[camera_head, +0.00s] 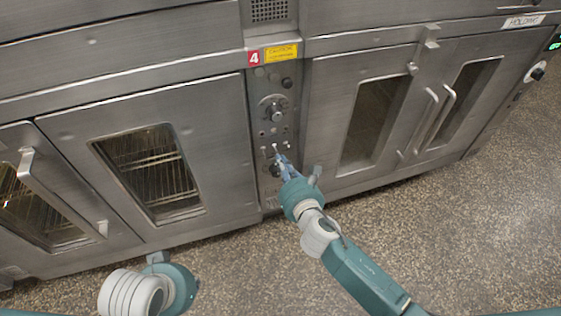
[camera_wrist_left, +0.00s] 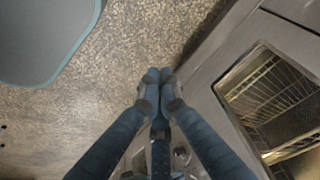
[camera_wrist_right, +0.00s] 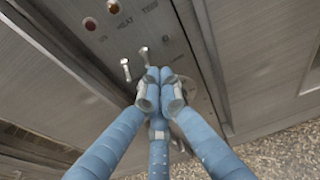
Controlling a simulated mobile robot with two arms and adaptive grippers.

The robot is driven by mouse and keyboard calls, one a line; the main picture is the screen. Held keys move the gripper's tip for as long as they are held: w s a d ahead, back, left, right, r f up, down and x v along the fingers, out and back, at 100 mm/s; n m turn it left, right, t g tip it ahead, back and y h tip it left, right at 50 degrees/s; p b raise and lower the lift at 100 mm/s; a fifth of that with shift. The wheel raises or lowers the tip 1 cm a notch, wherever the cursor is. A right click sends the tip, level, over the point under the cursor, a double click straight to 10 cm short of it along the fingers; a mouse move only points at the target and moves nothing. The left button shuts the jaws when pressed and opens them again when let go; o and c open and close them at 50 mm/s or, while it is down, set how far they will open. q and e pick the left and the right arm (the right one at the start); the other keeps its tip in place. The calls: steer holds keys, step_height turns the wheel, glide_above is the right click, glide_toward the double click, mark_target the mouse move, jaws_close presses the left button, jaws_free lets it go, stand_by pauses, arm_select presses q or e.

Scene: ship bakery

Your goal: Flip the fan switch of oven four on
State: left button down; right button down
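Oven four's control panel (camera_head: 273,110) is a narrow strip below the red 4 label (camera_head: 254,57). In the right wrist view two metal toggle switches stick out of the panel, a left one (camera_wrist_right: 126,68) and a right one (camera_wrist_right: 145,54). I cannot read which is the fan switch. My right gripper (camera_wrist_right: 160,74) has its fingertips together just below and beside the right toggle; whether they touch it is unclear. It also shows at the lower panel in the head view (camera_head: 280,160). My left gripper (camera_wrist_left: 160,75) is shut and empty, low over the floor.
Oven doors with windows stand left (camera_head: 150,170) and right (camera_head: 375,120) of the panel. A dark knob (camera_head: 272,108) sits above the toggles. Two indicator lights, one reddish (camera_wrist_right: 89,23), show near them. Speckled floor (camera_head: 450,210) lies open in front.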

arm_select(q)
steer(key=p+x, duration=0.2)
steer(key=x, duration=0.3)
steer(key=shift+s+d, duration=0.1)
arm_select(e)
steer(key=shift+s+r, duration=0.1)
steer(key=shift+r, duration=0.25)
steer(key=shift+s, duration=0.1)
steer(key=v, duration=1.1)
steer(key=shift+s+d, duration=0.2)
steer(key=shift+s, duration=0.15)
steer(key=shift+r, duration=0.15)
